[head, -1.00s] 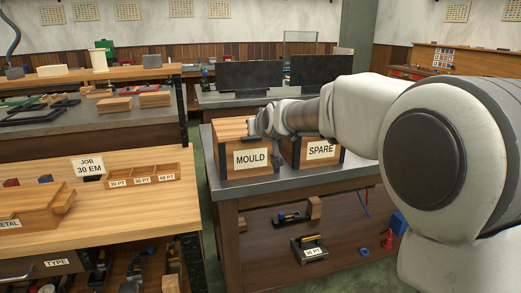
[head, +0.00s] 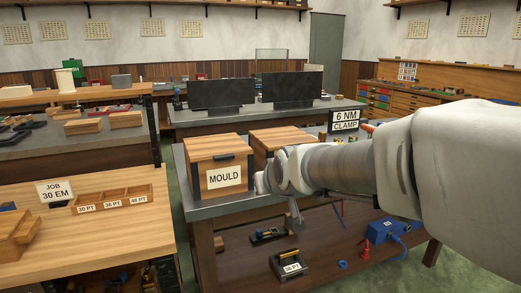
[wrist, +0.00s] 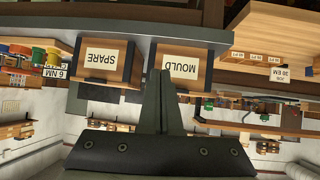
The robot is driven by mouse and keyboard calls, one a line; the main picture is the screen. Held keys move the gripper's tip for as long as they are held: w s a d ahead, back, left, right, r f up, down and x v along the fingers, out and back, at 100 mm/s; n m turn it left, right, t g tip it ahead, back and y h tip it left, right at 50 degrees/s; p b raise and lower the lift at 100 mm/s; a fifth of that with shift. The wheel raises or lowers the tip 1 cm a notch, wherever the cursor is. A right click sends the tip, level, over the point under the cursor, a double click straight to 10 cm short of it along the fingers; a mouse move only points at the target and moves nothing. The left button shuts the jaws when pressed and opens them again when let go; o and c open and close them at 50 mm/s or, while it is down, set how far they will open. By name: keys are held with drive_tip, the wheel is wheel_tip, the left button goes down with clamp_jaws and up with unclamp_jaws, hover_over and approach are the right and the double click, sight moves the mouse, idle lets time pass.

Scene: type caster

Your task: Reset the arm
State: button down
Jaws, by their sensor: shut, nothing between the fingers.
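My arm reaches in from the right in the head view. My gripper (head: 297,225) points down in front of the bench and right of the MOULD box, with nothing in it. In the wrist view the two dark fingers (wrist: 160,82) are shut together. The wooden MOULD box (head: 222,178) stands closed on the grey bench top; it also shows upside down in the wrist view (wrist: 181,66). The SPARE box (head: 278,139) stands beside it, its front hidden by my arm in the head view. Its label shows in the wrist view (wrist: 102,58).
A wooden table at the left holds a JOB 30 EM card (head: 55,192) and a divided tray (head: 112,199). A 6 NM CLAMP sign (head: 346,121) stands behind my arm. The lower shelf holds a 36 PT tool (head: 290,267) and a blue box (head: 382,233). Green floor separates the benches.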

drive_tip(key=s+d+f+m+g+h, duration=0.1)
drive_tip(key=s+d+f+m+g, duration=0.15)
drive_tip(key=s+d, duration=0.75)
drive_tip(key=s+d+f+m+g+h, duration=0.1)
drive_tip(key=s+d+f+g+h, duration=0.2)
drive_tip(key=s, duration=1.3)
wheel_tip(320, 180, up, 22)
drive_tip(key=y+p, duration=0.1)
drive_tip(key=p, duration=2.1)
drive_tip(key=shift+s+d, duration=0.3)
drive_tip(key=shift+d, duration=0.15)
drive_tip(key=shift+t, duration=0.25)
